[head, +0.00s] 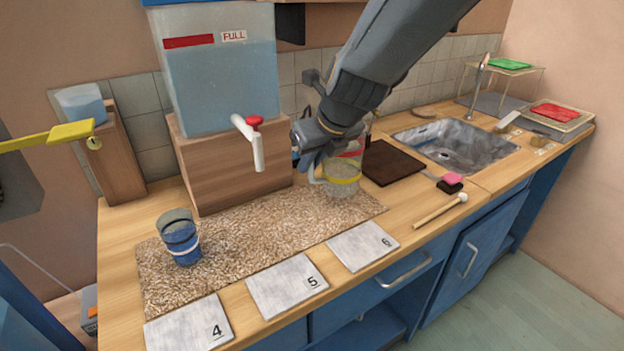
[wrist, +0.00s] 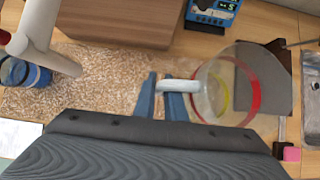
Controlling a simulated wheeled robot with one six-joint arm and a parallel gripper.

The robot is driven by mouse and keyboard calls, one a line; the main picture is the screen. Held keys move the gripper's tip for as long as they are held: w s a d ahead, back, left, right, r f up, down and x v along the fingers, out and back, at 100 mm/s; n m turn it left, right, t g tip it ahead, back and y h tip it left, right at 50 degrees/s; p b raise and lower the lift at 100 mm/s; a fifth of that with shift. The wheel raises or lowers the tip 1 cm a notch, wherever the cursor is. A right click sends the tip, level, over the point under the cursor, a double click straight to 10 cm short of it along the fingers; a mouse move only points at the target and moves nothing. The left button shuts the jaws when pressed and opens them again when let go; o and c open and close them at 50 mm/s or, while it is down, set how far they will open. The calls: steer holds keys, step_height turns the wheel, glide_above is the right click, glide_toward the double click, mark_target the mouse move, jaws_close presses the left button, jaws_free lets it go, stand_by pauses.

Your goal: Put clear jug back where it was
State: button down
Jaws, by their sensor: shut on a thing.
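The clear jug (head: 343,172) has a red band near the top and a yellow band lower down. In the head view it is at the right end of the speckled mat (head: 262,236), upright as far as I can tell. My gripper (head: 312,168) is shut on its handle from the left. In the wrist view the fingers (wrist: 168,98) close on the pale handle, and the jug (wrist: 212,92) extends to the right. I cannot tell whether its base touches the mat.
A blue cup (head: 181,240) stands on the mat's left part. A water tank (head: 220,80) with a tap (head: 250,140) stands on a wooden block behind. Tiles numbered 4, 5 and 6 (head: 363,246) line the front. A dark board (head: 393,163), mallet (head: 440,210) and sink (head: 455,145) are right.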

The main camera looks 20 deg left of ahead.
mark_target(312, 173)
step_height(312, 173, down, 4)
steer(key=shift+r+b, duration=0.15)
steer(key=shift+b, duration=0.65)
steer(key=c, duration=1.8)
jaws_free()
